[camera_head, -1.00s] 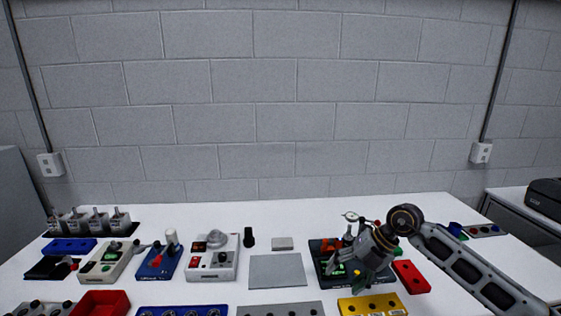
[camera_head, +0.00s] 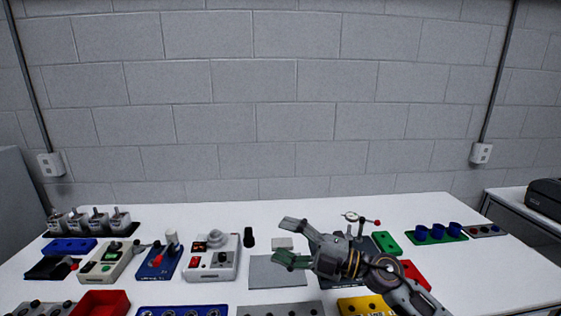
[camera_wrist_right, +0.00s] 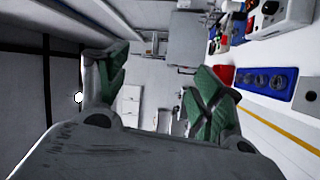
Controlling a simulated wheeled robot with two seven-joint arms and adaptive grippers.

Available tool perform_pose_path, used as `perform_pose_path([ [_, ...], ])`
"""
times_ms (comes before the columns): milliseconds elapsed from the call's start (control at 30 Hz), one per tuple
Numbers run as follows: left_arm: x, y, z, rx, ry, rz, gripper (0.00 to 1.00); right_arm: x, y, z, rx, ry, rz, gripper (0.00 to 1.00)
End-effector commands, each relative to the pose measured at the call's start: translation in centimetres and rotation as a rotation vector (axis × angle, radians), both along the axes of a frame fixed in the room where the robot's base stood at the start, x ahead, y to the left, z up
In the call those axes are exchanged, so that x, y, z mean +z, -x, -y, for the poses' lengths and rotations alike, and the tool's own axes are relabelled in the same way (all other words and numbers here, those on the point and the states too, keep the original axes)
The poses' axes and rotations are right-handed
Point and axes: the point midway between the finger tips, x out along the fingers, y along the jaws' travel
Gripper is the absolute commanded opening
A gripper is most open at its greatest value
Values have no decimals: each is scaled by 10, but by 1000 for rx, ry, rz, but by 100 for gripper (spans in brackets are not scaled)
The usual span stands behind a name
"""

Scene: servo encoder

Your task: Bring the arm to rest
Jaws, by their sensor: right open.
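My right gripper (camera_head: 291,240) is open and empty above the white table (camera_head: 420,207), its two fingers pointing left in the head view. Its arm comes in from the lower right. The gripper is in front of a dark device with a dial gauge (camera_head: 350,216) and hides most of it. In the right wrist view the green-padded fingers of this gripper (camera_wrist_right: 152,75) are spread apart with nothing between them. My left gripper is in neither view.
A grey plate (camera_head: 270,275) lies below the fingers in the picture. Boxes with knobs (camera_head: 212,257) stand to the left. A green holder with blue cups (camera_head: 436,238), a red block (camera_head: 416,275) and a yellow block (camera_head: 366,306) lie right and near.

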Motion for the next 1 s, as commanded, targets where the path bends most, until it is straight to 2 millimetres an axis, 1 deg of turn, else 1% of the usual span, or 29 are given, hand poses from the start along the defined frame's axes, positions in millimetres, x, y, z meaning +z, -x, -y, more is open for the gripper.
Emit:
perform_pose_path([
  [133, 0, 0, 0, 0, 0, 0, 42, 16, -6, 7, -92, -143, -32, 67],
  [300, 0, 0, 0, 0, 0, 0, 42, 27, -17, 24, -216, -289, -82, 67],
  [433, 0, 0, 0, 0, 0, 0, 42, 30, -26, 42, -318, -387, -134, 67],
  [533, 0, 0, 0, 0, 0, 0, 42, 27, -33, 58, -402, -455, -182, 67],
  [667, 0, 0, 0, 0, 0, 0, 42, 18, -41, 79, -513, -529, -254, 67],
  [767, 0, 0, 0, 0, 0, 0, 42, 7, -45, 97, -601, -577, -315, 67],
  [867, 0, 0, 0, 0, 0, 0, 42, -8, -48, 114, -691, -616, -384, 67],
  [1000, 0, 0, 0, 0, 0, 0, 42, -33, -48, 138, -816, -657, -489, 67],
])
